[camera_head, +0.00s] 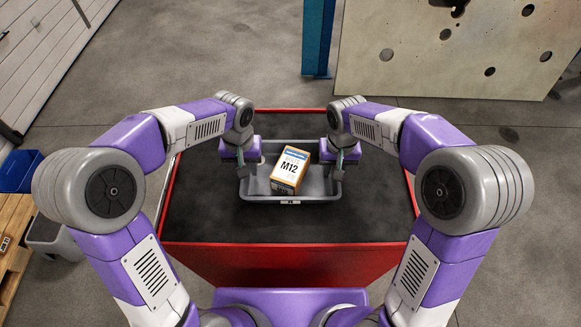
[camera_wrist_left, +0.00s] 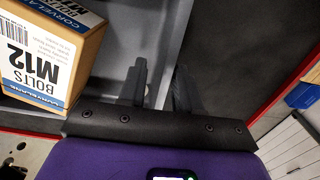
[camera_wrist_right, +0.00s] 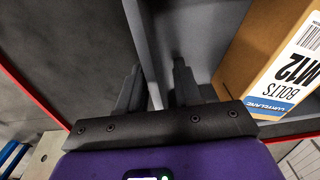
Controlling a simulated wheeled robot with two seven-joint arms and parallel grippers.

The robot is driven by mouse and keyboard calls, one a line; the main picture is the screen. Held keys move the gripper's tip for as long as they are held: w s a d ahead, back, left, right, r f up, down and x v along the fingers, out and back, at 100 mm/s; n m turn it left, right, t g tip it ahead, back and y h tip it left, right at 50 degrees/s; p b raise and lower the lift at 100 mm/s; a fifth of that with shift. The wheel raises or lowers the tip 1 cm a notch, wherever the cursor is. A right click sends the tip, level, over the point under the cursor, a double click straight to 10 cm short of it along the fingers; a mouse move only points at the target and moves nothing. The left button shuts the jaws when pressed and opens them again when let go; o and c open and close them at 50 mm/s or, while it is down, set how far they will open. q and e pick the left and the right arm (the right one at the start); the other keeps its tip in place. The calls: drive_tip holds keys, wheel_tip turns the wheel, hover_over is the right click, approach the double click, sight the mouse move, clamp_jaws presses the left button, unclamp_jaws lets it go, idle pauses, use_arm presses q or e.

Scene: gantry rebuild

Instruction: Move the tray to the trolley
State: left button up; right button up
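A grey tray (camera_head: 291,201) sits over the black top of a red-sided unit in front of me in the head view. A box of bolts marked M12 (camera_head: 290,172) lies in it, turned at an angle; the box also shows in the left wrist view (camera_wrist_left: 45,60) and right wrist view (camera_wrist_right: 275,60). My left gripper (camera_wrist_left: 160,85) straddles the tray's left side wall, its fingers close on either side and appearing shut on it. My right gripper (camera_wrist_right: 157,85) holds the right side wall likewise. Whether the tray touches the surface below is unclear.
The red unit's black top (camera_head: 225,225) is clear around the tray. A blue post (camera_head: 317,40) and a large pale panel with holes (camera_head: 450,50) stand beyond it. A blue bin (camera_head: 20,170), a grey bin (camera_head: 52,238) and a wooden pallet (camera_head: 14,225) are at the left.

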drive_tip(key=shift+r, duration=0.35)
use_arm(q)
wheel_tip(320, 180, up, 11)
drive_tip(key=shift+r, duration=0.15)
use_arm(e)
wheel_tip(320, 180, up, 11)
drive_tip(key=shift+r, duration=0.2)
idle(0.4)
